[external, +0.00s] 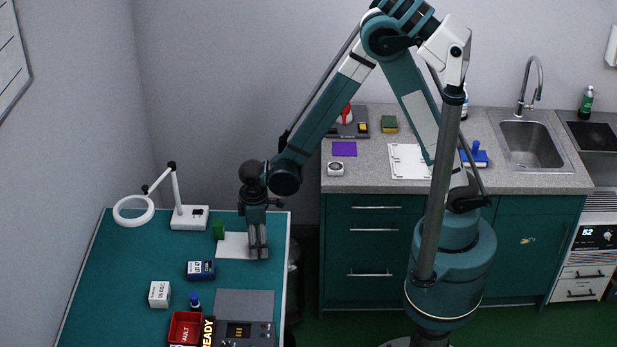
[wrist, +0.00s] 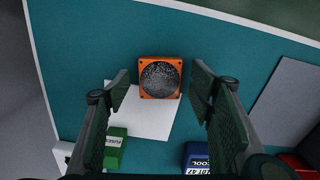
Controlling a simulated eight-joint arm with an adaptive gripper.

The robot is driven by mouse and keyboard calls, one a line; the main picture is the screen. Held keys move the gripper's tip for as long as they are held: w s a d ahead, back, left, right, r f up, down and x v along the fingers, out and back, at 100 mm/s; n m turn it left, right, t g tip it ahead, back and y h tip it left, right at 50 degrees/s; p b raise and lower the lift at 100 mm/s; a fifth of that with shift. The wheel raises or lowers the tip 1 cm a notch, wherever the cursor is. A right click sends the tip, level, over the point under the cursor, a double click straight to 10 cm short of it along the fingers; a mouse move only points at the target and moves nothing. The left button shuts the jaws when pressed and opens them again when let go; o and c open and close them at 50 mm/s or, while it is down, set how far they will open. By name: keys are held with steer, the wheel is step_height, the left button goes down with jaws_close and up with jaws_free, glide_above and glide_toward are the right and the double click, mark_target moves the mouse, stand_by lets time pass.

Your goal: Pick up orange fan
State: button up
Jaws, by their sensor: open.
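The orange fan (wrist: 146,92) shows in the wrist view as a square orange frame with a dark speckled round centre. It rests partly on a white sheet (wrist: 140,122) on the teal table, with its upper part past the sheet's edge. My gripper (wrist: 160,80) is open, with one finger on each side of the fan in the picture and nothing between the pads that I can see held. In the external view my gripper (external: 258,250) points down over the white sheet (external: 232,246), and the fan is hidden there.
A green block (external: 218,229) and a blue box (external: 200,270) stand close by. A ring lamp (external: 188,216) is at the table's back. A white box (external: 159,294), red bin (external: 184,328) and grey panel (external: 244,312) lie nearer the front. The table's right edge is close to my gripper.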

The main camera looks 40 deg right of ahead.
mark_target(258, 245)
steer(key=shift+c, duration=0.5)
steer(key=c, duration=0.9)
steer(key=shift+r, duration=0.1)
step_height(258, 245, up, 10)
steer(key=shift+p, duration=0.3)
